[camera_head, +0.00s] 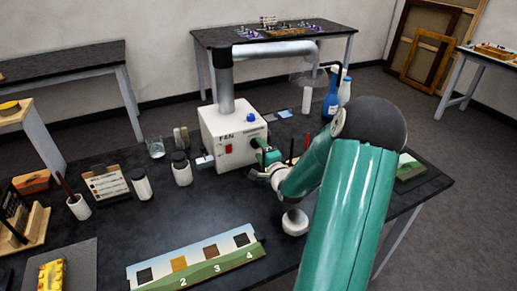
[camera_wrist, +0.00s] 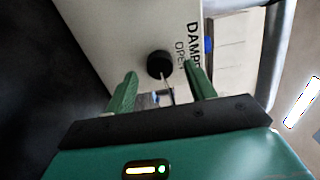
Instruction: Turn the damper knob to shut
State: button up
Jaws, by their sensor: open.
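The damper knob (camera_wrist: 160,64) is a round black knob on the white fan box (camera_head: 232,135), beside black lettering that reads "DAMP…" and "OPEN" in the wrist view. A thin pale line runs down from the knob in that view; I cannot tell what it is. My gripper (camera_wrist: 161,72) is open, with one green finger on each side of the knob and a visible gap to each. The knob lies at about the level of the fingertips. In the head view my gripper (camera_head: 262,158) is at the box's right face, and the knob is hidden or too small to make out.
A grey duct (camera_head: 225,90) rises from the box. A red switch (camera_head: 229,149) is on its front. A numbered sample board (camera_head: 195,262) lies in front.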

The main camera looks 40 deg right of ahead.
jog(key=v, duration=1.1)
jog(key=shift+s, duration=0.35)
jog(key=shift+a, duration=0.15)
